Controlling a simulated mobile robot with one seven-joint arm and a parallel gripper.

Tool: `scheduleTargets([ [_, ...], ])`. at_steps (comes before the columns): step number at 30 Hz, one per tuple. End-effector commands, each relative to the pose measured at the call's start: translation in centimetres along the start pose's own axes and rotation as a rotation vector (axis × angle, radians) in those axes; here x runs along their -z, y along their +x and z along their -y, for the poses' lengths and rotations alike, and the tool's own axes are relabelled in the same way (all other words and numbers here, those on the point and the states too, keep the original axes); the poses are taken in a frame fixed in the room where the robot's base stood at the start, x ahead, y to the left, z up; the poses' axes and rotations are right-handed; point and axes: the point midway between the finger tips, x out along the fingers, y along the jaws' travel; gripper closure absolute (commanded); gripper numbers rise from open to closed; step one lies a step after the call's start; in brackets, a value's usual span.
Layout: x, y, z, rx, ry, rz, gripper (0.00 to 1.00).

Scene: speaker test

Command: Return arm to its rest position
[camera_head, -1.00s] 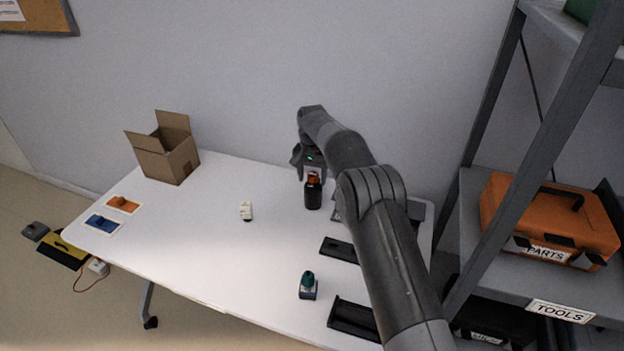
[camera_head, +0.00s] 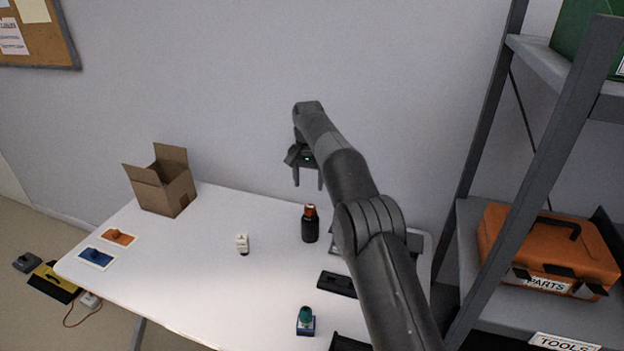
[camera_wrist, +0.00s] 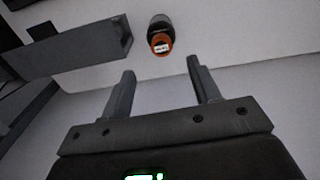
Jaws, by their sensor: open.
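My gripper (camera_head: 308,182) is open and empty, raised above the back part of the white table (camera_head: 190,270). Its two fingers point down in the head view. In the wrist view, the gripper (camera_wrist: 163,80) shows both fingers apart with nothing between them. A dark bottle with an orange-red cap (camera_head: 310,226) stands upright on the table below the gripper, clear of the fingers. The bottle also shows in the wrist view (camera_wrist: 160,30), beyond the fingertips.
An open cardboard box (camera_head: 165,190) stands at the back left. A small white bottle (camera_head: 242,244), a teal-topped bottle (camera_head: 305,322) and a black tray (camera_head: 337,284) are on the table. A grey shelf with an orange case (camera_head: 545,250) stands at the right. Space above the table's left is free.

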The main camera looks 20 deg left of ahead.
Motion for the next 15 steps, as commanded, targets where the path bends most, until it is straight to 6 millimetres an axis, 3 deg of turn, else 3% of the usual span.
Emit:
scheduleTargets([
  [8, 0.0, -1.1, -0.8, 0.008, 0.003, -0.006, 0.44],
  [15, -0.9, -7.1, -5.5, 0.053, 0.018, -0.037, 0.44],
])
